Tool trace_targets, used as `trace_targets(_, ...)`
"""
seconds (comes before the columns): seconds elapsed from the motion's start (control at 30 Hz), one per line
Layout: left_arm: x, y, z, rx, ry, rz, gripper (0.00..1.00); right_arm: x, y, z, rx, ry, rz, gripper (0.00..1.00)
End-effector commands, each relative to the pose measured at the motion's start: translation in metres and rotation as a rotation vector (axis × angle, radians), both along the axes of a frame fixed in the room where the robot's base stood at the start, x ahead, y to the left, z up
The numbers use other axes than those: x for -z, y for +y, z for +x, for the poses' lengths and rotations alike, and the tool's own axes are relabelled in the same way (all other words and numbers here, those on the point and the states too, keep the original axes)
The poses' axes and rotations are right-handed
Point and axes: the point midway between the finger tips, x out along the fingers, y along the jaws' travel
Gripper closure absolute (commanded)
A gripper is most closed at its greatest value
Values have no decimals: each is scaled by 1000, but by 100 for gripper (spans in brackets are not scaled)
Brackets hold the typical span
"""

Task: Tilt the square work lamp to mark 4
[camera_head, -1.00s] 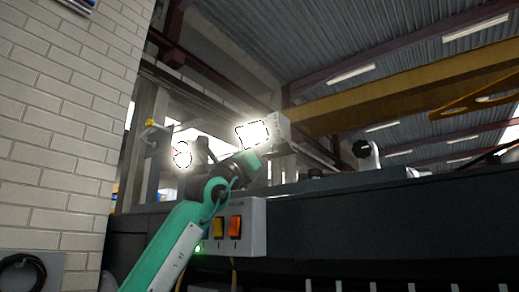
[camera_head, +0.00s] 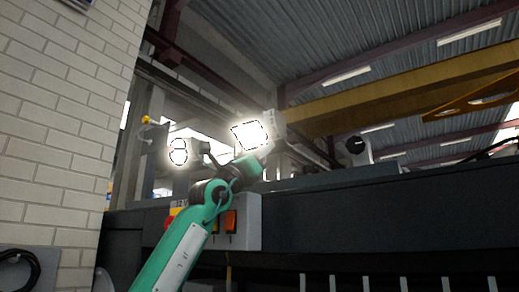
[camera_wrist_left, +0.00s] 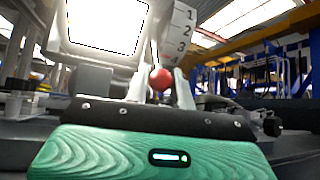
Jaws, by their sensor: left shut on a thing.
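The square work lamp (camera_head: 249,135) is lit, above the dark chassis in the head view. Its bright face fills the upper left of the left wrist view (camera_wrist_left: 108,24). Beside it stands a pale scale plate (camera_wrist_left: 182,28) numbered 1 to 4, the 4 in red and lowest. A red ball knob (camera_wrist_left: 161,78) shows below the plate, in front of the hand. My left gripper (camera_head: 265,152) is at the lamp's lower edge, shut on what looks like the red knob; its fingertips are partly hidden. I cannot tell which mark the lamp points to. My right gripper is not in view.
A round lit lamp (camera_head: 178,151) stands left of my arm. A grey switch box (camera_head: 247,226) with an orange switch is just behind my arm. A white brick wall (camera_head: 60,130) closes the left side. The dark chassis (camera_head: 370,225) runs across below.

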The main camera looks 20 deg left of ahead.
Motion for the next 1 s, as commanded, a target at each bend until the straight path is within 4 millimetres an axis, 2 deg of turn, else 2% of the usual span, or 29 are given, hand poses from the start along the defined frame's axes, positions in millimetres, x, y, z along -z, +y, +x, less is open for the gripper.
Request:
trace_targets(0.03, 5, -1, 5, -1, 11, 5, 100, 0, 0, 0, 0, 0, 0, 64)
trace_targets(0.27, 4, -1, 5, -1, 11, 5, 100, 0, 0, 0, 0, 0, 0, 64)
trace_targets(0.3, 4, -1, 5, -1, 11, 5, 74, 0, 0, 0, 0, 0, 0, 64)
trace_targets(0.4, 4, -1, 4, -1, 9, 3, 56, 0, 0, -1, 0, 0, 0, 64)
trace_targets(1.0, -3, 2, -3, -2, 0, 1, 56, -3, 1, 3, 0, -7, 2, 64)
